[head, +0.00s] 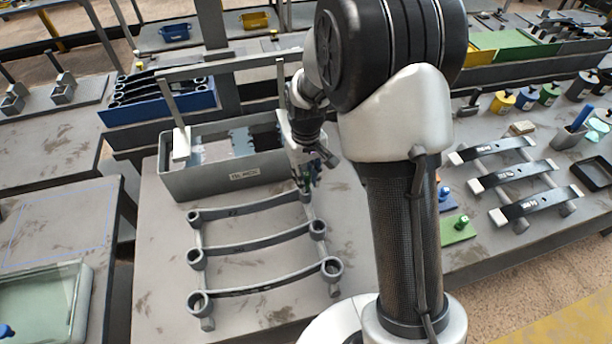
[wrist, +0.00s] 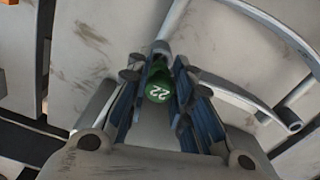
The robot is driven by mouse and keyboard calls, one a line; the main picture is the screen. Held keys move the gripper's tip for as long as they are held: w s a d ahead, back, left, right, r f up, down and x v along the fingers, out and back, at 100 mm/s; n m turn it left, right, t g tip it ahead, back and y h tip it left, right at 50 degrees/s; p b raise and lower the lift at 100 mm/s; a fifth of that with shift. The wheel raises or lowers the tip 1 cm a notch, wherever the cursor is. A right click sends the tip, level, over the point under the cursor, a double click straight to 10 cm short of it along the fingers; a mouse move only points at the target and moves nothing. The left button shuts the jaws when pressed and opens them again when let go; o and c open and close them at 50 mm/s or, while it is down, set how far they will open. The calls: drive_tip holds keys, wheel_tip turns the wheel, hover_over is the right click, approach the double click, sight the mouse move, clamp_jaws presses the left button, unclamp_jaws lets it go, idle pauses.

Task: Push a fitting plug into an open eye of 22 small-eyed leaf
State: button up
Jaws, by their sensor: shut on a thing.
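Three curved grey leaves lie across a rack on the bench in the head view: a rear leaf (head: 245,210), a middle leaf (head: 255,243) and a front leaf (head: 265,283), each with round eyes at its ends. My gripper (head: 308,178) is over the right end of the rear leaf and hides most of its right eye. In the wrist view my gripper (wrist: 160,100) is shut on a green plug (wrist: 158,92) marked 22. Grey leaf bars (wrist: 265,20) show beyond it; whether the plug sits inside an eye is hidden. Leaf numbers are too small to read.
A grey labelled bin (head: 225,172) stands close behind the rack. At right, several black leaves (head: 513,178) lie on another rack, near a green block (head: 458,230) with a plug. The bench left of the rack (head: 160,250) is clear.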

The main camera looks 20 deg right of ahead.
drive_tip(key=shift+f+b, duration=0.85)
drive_tip(key=shift+f, duration=0.5)
drive_tip(key=o, duration=0.9)
drive_tip(key=shift+o, duration=0.2)
drive_tip(key=o, duration=0.4)
drive_tip(key=shift+o, duration=0.2)
drive_tip(key=shift+r, duration=0.15)
drive_tip(key=shift+r+p, duration=2.65)
drive_tip(key=shift+r, duration=0.75)
